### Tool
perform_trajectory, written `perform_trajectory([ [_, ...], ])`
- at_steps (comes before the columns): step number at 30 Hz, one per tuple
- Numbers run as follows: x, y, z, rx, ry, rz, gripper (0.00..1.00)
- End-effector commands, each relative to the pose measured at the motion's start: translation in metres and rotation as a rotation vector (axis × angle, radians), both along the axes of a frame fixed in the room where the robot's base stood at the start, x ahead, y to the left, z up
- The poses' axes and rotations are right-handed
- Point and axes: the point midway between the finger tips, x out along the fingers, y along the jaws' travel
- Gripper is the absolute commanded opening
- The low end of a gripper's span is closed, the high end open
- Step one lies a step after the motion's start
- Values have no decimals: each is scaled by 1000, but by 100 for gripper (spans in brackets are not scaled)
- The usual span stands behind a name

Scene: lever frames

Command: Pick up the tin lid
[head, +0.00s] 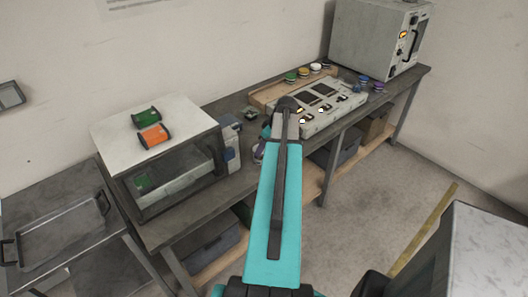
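I cannot single out a loose tin lid. Several small round tins or jars with coloured tops stand on the workbench: a green-topped one (290,76), a yellow-topped one (303,72) and a white-topped one (315,67) at the back, and a blue-topped one (363,79) and a purple-topped one (377,86) to the right. A small round purplish thing (258,152) is partly hidden beside my teal arm. My arm reaches up over the bench's front edge. My gripper does not show; the arm may hide it.
A white-topped case with a glass front (195,165) stands on the bench's left, with a green and an orange block on top. A control panel (320,105) lies mid-bench and a grey oven-like box (375,38) at the far right. Open floor (390,185) lies right of the bench.

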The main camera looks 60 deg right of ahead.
Motion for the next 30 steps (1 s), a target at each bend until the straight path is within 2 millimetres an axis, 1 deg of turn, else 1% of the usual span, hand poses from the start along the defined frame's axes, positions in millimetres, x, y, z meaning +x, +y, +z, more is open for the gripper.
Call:
perform_trajectory([
  [4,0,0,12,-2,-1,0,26],
  [6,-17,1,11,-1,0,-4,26],
  [11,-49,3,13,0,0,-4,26],
  [18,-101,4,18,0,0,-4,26],
  [21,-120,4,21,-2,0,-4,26],
  [25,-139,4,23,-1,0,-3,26],
  [30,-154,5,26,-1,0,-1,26],
])
